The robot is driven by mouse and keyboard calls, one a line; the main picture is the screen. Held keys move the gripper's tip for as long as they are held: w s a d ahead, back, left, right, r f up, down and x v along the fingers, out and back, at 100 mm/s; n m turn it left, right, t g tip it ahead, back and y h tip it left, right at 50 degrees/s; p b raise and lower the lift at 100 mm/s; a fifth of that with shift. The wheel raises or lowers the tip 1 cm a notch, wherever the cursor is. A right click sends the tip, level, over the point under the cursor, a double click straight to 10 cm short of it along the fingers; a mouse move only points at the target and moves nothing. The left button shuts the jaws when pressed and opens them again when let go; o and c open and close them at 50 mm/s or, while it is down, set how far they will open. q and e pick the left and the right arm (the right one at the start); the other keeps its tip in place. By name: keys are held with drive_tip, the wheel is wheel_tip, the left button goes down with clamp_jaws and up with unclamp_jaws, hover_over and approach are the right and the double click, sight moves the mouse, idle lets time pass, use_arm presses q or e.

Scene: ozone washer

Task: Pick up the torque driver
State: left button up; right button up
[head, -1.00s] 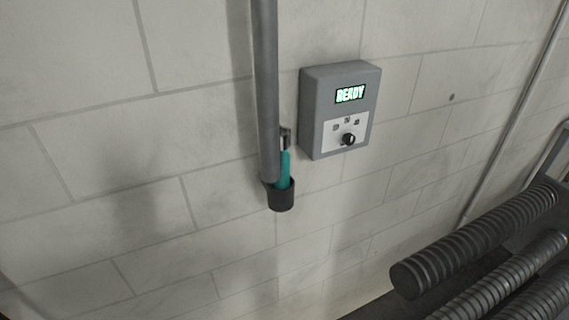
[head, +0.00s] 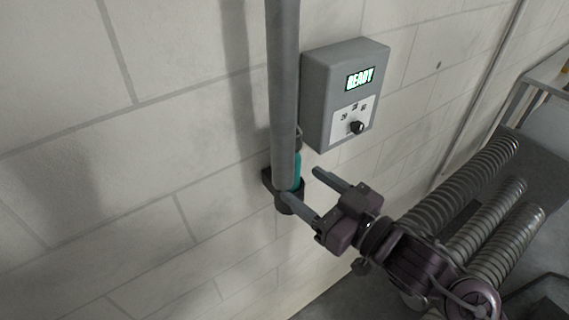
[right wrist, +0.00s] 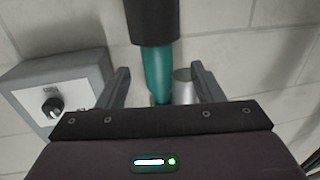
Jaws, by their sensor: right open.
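The torque driver (head: 298,170) has a teal handle and stands upright in a black holder (head: 290,207) on the wall. A grey vertical pipe hides part of it in the head view. My right gripper (head: 301,184) is open at the holder, coming from the lower right. In the right wrist view the teal handle (right wrist: 157,75) shows between the two open fingers (right wrist: 160,68), with the dark holder (right wrist: 152,20) above it. I cannot tell whether a finger touches it. My left gripper is not in view.
A grey control box (head: 318,95) reading READY, with a knob, is on the wall just right of the driver. The grey pipe (head: 283,80) runs close in front of the driver. Ribbed hoses (head: 465,185) lie to the right. The wall at left is bare.

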sight(282, 167)
drive_tip(key=shift+p+x, duration=0.4)
drive_tip(key=shift+x, duration=0.8)
drive_tip(key=shift+w+a+r+p, duration=0.15)
drive_tip(key=shift+w+r+p, duration=0.05)
drive_tip(key=shift+w+p, duration=0.1)
drive_tip(key=p+x, duration=0.1)
drive_tip(key=x, duration=0.1)
drive_tip(key=p+x, duration=0.1)
drive_tip(key=x, duration=0.1)
drive_tip(key=shift+w+f, duration=0.1)
drive_tip(key=shift+f, duration=0.15)
drive_tip(key=shift+w+a+f, duration=0.1)
drive_tip(key=shift+a, duration=0.1)
drive_tip(key=shift+d, duration=0.1)
drive_tip(key=shift+c, duration=1.1)
clamp_jaws()
